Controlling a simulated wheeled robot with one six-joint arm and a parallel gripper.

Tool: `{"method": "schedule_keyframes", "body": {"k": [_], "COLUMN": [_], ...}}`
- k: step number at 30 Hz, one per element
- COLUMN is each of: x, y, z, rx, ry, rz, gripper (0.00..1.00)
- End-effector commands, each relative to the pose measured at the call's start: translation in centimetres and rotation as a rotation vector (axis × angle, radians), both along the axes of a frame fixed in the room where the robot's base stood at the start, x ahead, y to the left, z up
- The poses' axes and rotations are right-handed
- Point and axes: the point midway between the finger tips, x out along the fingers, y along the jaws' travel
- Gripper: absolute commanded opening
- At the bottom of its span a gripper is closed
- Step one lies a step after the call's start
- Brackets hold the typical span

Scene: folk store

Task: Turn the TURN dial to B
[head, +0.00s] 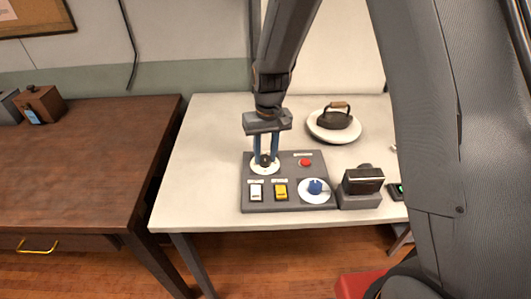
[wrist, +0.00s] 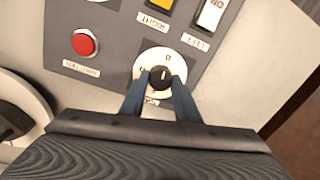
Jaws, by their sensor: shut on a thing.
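A grey control panel (head: 250,204) lies on the white table. At its upper left is the dial, a round white plate (head: 254,169) with a small black knob (head: 265,159). My gripper (head: 266,158) points down over the dial and is shut on the black knob. In the wrist view the two blue-grey fingertips (wrist: 161,78) hold the knob (wrist: 161,79) from both sides. A white mark on the knob points toward the top of that view. Letters on the white plate (wrist: 150,59) are small, and the fingers hide part of it; I cannot read which is B.
The panel also bears a red button (head: 305,162), a white switch (head: 256,191), a yellow switch (head: 280,191) and a blue knob (head: 315,187). A black device (head: 363,180) stands right of the panel. An iron (head: 335,117) rests behind on a white plate. Bare table lies left.

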Motion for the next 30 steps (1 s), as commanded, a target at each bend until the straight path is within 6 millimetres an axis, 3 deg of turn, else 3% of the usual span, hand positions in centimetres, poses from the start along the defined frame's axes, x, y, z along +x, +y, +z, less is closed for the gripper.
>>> {"method": "schedule_keyframes", "body": {"k": [19,20,23,30], "x": [0.07,0.07,0.07,0.03], "y": [0.03,0.03,0.02,-0.02], "z": [0.10,0.10,0.09,0.04], "rx": [0.001,0.001,0.000,0.000], "ry": [-0.002,-0.002,-0.002,-0.001], "rz": [-0.055,-0.055,-0.054,-0.054], "gripper": [0.06,0.30,0.47,0.47]}}
